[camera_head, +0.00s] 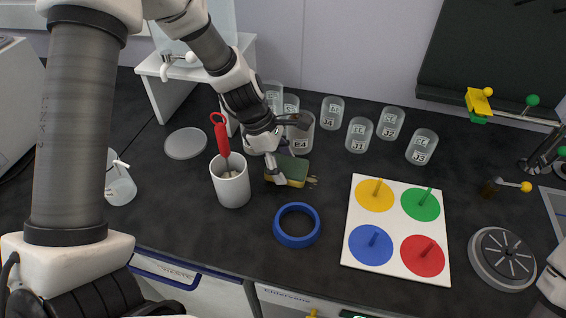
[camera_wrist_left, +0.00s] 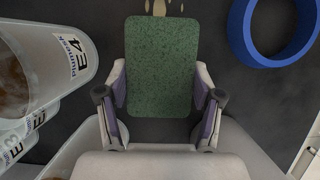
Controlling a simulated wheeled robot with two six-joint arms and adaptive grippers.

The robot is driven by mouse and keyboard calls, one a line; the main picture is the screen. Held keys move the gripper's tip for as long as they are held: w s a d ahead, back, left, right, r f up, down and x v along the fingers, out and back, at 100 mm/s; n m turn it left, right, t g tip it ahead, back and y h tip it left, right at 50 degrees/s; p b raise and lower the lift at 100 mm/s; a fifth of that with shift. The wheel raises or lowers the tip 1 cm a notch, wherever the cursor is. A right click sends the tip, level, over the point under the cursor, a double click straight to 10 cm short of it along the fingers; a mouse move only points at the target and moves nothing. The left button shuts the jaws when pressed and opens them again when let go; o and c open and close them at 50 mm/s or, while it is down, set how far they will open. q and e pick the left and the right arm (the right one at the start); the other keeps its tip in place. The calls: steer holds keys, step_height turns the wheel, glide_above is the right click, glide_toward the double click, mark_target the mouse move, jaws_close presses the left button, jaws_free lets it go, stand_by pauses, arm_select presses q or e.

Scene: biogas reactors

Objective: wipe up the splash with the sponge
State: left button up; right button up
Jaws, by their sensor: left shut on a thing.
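The sponge (camera_head: 288,172) has a green face and a yellow body. My left gripper (camera_head: 276,163) is shut on it, and it appears at or just above the dark bench top. In the left wrist view the green face of the sponge (camera_wrist_left: 162,65) sits between the two fingers of my left gripper (camera_wrist_left: 162,92). The splash (camera_head: 313,182) shows as small tan spots at the sponge's right edge. It also shows in the wrist view (camera_wrist_left: 159,7), just beyond the sponge's far edge. Any part under the sponge is hidden. My right gripper is out of view.
A white mug (camera_head: 231,184) with a red-handled tool stands left of the sponge. A blue ring (camera_head: 297,226) lies in front. The E4 cup (camera_head: 301,137) stands close behind, with several labelled cups farther back. A white board (camera_head: 393,273) with coloured discs lies to the right.

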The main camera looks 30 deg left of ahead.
arm_select(q)
steer(key=shift+f, duration=0.3)
